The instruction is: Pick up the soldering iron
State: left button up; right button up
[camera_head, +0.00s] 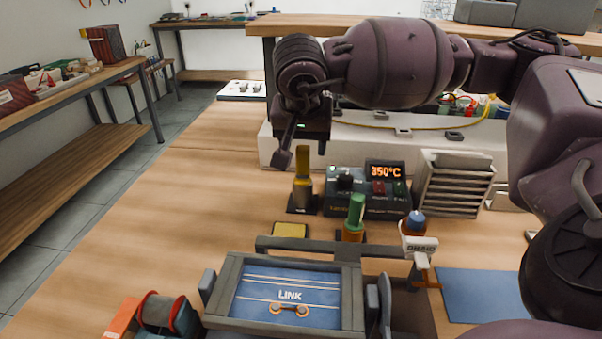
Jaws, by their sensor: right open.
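A tool with a yellow handle (302,165) stands upright in a dark holder on the bench. A second upright tool with a green handle (356,209) and orange-brown base stands nearer and to the right. I cannot tell for certain which one is the soldering iron. The soldering station (365,190), reading 350°C, stands just right of the yellow handle. My right gripper (302,152) points down, open and empty, with its fingertips around or just above the top of the yellow handle. Whether it touches the handle is unclear. My left gripper is not in view.
A framed blue board marked LINK (290,297) sits in front, with a spool (163,313) to its left. A yellow pad (290,230), a blue-capped bottle (415,222), a blue mat (480,295) and a grey rack (455,183) stand around.

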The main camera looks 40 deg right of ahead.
aim_at(303, 174)
jog(key=x, duration=0.4)
jog(key=shift+w+b, duration=0.15)
jog(key=shift+b, duration=0.25)
jog(key=shift+c, duration=0.3)
jog(key=c, duration=0.9)
